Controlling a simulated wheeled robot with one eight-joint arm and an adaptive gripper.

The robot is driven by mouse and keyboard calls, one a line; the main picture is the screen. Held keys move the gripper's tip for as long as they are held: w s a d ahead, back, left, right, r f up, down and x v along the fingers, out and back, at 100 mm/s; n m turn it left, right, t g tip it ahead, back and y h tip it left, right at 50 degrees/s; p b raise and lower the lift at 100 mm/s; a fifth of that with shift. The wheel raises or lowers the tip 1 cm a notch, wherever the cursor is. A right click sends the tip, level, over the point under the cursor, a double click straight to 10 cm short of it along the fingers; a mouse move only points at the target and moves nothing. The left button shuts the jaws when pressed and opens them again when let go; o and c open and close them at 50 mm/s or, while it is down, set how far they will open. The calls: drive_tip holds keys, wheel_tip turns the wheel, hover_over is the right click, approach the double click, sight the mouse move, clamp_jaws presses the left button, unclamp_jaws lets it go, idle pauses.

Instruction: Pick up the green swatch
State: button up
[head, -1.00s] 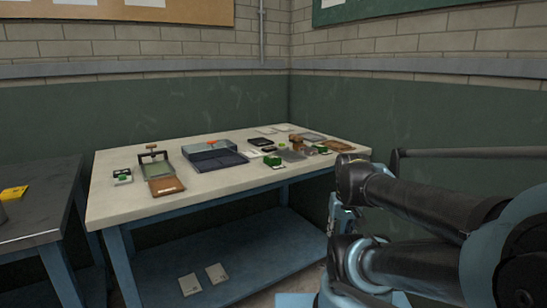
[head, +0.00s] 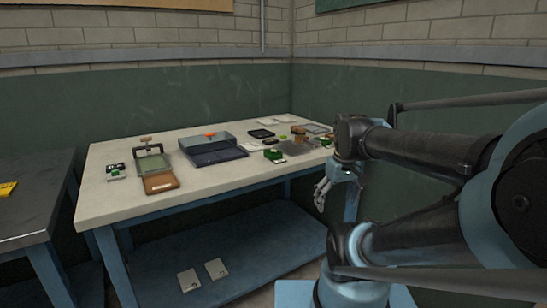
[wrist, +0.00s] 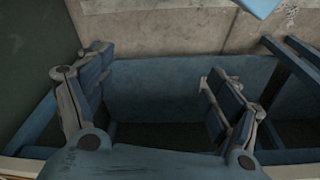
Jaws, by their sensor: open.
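Several small green things are on the white-topped table (head: 215,188). A green block (head: 274,156) sits right of the middle, a bright green round piece (head: 284,138) lies behind it, and a small green piece (head: 115,173) lies at the left end. They are too small to tell which is the green swatch. My gripper (head: 322,195) is open and empty, hanging off the table's front right edge, below the tabletop. In the wrist view its two fingers (wrist: 155,70) are spread apart with nothing between them; no swatch shows there.
Two pale cards (head: 216,268) lie on the blue lower shelf (head: 250,245). A dark bench (head: 25,220) stands at left. The tabletop's front strip is clear.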

drive_tip(key=w+a+r+n, duration=0.3)
drive_tip(key=w+r+n, duration=0.2)
drive_tip(key=w+r, duration=0.25)
wheel_tip(320, 180, up, 15)
drive_tip(key=n+g+y, duration=0.3)
drive_tip(key=n+g, duration=0.1)
drive_tip(key=n, duration=1.2)
hover_over(274, 150)
drive_tip(key=w+d, duration=0.3)
drive_tip(key=d, duration=0.1)
drive_tip(key=x, duration=1.1)
drive_tip(key=d+x, duration=0.1)
drive_tip(key=x, duration=0.5)
drive_tip(key=shift+w+f, duration=0.15)
drive_tip(key=c, duration=0.8)
